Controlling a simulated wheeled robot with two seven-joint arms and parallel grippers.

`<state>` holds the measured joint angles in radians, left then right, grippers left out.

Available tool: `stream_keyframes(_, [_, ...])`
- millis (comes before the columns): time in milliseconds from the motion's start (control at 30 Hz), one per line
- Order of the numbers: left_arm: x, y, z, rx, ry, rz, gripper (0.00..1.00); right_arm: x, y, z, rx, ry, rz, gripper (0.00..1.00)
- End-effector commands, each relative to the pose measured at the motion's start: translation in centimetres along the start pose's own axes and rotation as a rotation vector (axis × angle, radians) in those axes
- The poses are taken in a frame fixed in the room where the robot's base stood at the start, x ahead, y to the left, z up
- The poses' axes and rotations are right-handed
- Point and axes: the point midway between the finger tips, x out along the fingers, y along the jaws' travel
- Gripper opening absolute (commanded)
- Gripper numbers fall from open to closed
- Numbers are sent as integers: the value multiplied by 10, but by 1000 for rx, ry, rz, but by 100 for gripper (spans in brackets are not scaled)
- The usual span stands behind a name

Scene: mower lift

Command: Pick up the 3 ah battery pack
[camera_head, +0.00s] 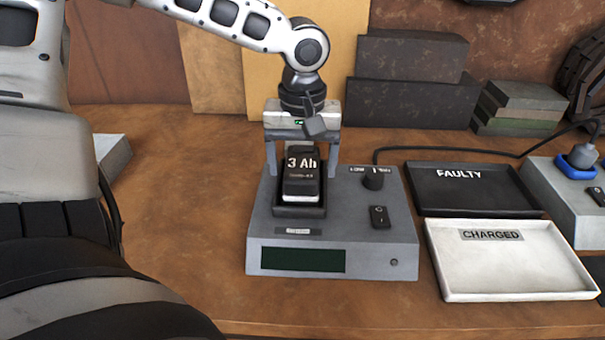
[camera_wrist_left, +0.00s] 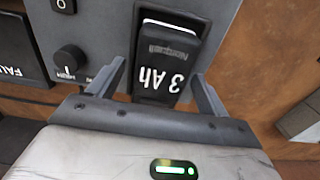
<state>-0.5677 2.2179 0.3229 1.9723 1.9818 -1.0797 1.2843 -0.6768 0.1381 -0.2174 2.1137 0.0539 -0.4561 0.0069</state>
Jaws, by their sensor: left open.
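The black battery pack (camera_head: 301,180) with white "3 Ah" lettering stands in the slot of a grey charger (camera_head: 345,232). My left gripper (camera_head: 301,168) is above and behind the pack, its two fingers pointing down on either side of it. In the left wrist view, the pack (camera_wrist_left: 168,60) lies between the open fingers (camera_wrist_left: 160,90), with visible gaps on both sides. The pack's lower part is hidden in the slot. My right gripper is not in view.
A black FAULTY tray (camera_head: 470,203) and a white CHARGED tray (camera_head: 510,281) lie right of the charger. Another grey device (camera_head: 573,190) with a blue-ringed plug stands at the far right. Dark blocks (camera_head: 410,103) stand behind.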

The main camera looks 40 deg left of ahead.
Motion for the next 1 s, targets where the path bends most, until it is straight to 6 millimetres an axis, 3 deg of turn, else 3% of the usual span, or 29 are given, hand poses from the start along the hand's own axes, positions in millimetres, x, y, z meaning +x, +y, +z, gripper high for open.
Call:
stream_keyframes(267, [5, 0, 0, 0, 0, 0, 78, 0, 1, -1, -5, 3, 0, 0])
stream_keyframes(500, [4, 0, 0, 0, 0, 0, 15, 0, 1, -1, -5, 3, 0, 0])
stream_keyframes(833, [0, 1, -1, 0, 3, 2, 15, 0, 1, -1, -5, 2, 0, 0])
stream_keyframes(1000, [-15, 1, -1, -1, 5, 5, 15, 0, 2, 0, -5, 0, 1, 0])
